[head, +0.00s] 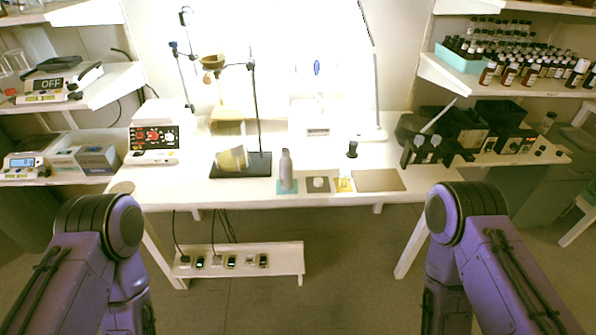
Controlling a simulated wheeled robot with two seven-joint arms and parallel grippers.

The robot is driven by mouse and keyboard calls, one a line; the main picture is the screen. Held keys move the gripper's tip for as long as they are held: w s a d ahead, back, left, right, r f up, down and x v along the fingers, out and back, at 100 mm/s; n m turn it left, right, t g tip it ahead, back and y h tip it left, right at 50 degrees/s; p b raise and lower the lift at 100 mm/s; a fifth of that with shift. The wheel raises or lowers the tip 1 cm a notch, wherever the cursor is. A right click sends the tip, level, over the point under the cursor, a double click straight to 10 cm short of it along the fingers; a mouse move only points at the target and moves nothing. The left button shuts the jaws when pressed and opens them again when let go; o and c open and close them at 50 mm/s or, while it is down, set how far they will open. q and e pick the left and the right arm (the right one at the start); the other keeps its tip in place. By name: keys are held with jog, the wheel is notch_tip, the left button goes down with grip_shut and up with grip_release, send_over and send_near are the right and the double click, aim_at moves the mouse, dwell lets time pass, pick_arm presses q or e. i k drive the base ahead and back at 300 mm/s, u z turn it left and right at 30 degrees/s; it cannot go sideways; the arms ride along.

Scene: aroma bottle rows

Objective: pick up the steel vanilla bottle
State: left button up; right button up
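A grey, steel-looking bottle (286,172) stands upright on a small teal mat (295,190) near the front edge of the white table. No label can be read on it, so I cannot confirm that it is the vanilla one. Both of my purple arms show at the lower left and lower right, below and in front of the table. Neither gripper is in view.
A stand on a dark base (262,170) with a tilted yellowish beaker (232,158) is left of the bottle. A small dark bottle (352,149) stands to the right. Several brown bottles fill the right shelf (500,86). A brown mat (380,181) is bare.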

aim_at(286, 163)
jog(key=z, duration=0.05)
jog(key=i, duration=0.35)
jog(key=u, duration=1.1)
